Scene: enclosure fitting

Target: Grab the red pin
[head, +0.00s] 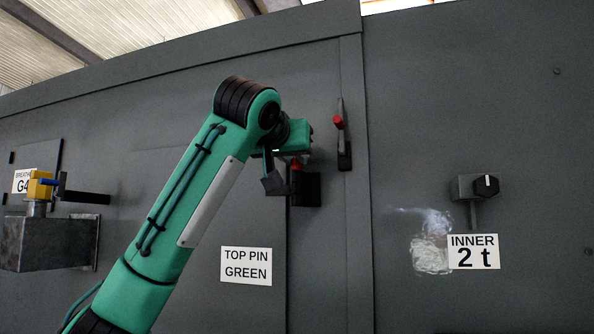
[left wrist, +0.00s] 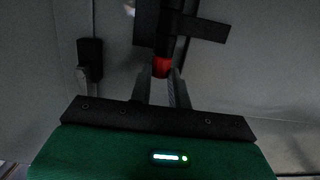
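The red pin (head: 296,164) stands at a black bracket (head: 306,190) on the grey enclosure wall. In the left wrist view the red end of the pin (left wrist: 161,67) shows at the fingertips, with dark parts behind it. My left gripper (left wrist: 162,84) has its fingers apart, one on each side of the pin's red end. It looks open, and I cannot make out firm contact. In the head view my left arm's wrist covers part of the pin and the fingers are hard to see. My right gripper is in neither view.
A black handle with a red part (head: 338,122) is mounted just right of the pin. A black knob (head: 486,186) sits farther right. A yellow valve (head: 40,185) stands on a metal box (head: 48,244) at left. A "TOP PIN GREEN" label (head: 246,266) is below.

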